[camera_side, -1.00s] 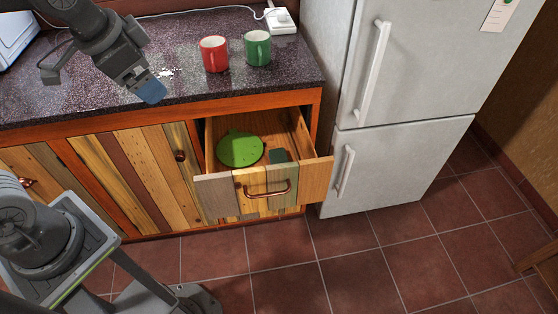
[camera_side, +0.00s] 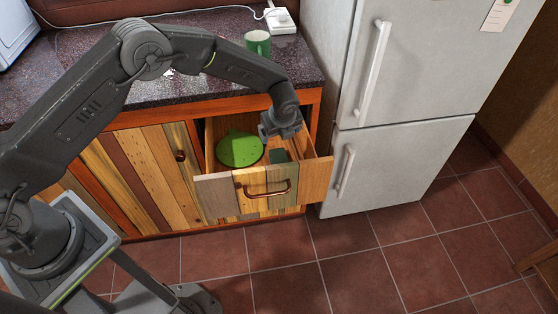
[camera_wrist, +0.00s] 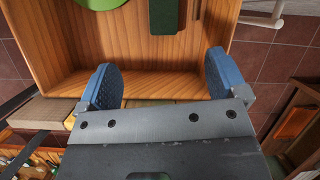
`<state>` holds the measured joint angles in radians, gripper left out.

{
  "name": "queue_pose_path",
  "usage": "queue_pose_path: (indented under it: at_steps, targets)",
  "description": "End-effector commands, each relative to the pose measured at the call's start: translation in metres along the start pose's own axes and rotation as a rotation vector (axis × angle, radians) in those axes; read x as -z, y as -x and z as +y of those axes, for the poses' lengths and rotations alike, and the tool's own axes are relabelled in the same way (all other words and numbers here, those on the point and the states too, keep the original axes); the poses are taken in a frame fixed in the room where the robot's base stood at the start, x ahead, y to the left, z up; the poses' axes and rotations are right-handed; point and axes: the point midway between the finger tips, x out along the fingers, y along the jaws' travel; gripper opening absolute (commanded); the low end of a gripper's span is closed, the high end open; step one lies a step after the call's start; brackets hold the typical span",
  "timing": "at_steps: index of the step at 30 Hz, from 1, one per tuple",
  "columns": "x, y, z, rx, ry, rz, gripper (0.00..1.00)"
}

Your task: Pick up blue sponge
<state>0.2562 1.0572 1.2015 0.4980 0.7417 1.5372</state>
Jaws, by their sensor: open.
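My gripper (camera_side: 281,132) is over the right part of the open drawer in the side view. In the wrist view its two blue-padded fingers (camera_wrist: 162,82) stand wide apart with nothing between them. A dark green-teal rectangular block (camera_wrist: 164,15), sponge-like in shape, lies on the drawer floor beyond the fingertips. It also shows in the side view (camera_side: 279,156), just below my gripper and apart from it as far as I can tell. No clearly blue sponge is visible.
A bright green round item (camera_side: 240,149) lies left of the block in the wooden drawer (camera_side: 318,175). The drawer walls rise close around my gripper. A green mug (camera_side: 257,43) stands on the dark counter (camera_side: 190,25). A white fridge (camera_side: 400,90) stands close on the right.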

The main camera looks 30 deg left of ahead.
Motion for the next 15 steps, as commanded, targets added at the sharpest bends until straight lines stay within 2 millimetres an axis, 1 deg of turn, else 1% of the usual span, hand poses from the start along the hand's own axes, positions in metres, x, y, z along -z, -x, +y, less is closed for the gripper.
queue_pose_path:
  at_steps: [1, 3, 7, 11, 15]
  targets:
    - [0.01, -0.017, -0.001, -0.008, -0.056, -0.002, 0.92]
    - [0.017, -0.033, -0.001, -0.012, -0.12, -0.006, 0.92]
    - [0.025, -0.049, -0.002, -0.016, -0.178, -0.009, 0.92]
    - [0.025, -0.065, -0.001, -0.017, -0.188, -0.009, 0.92]
    - [0.025, -0.093, 0.0, -0.018, -0.185, -0.009, 0.92]
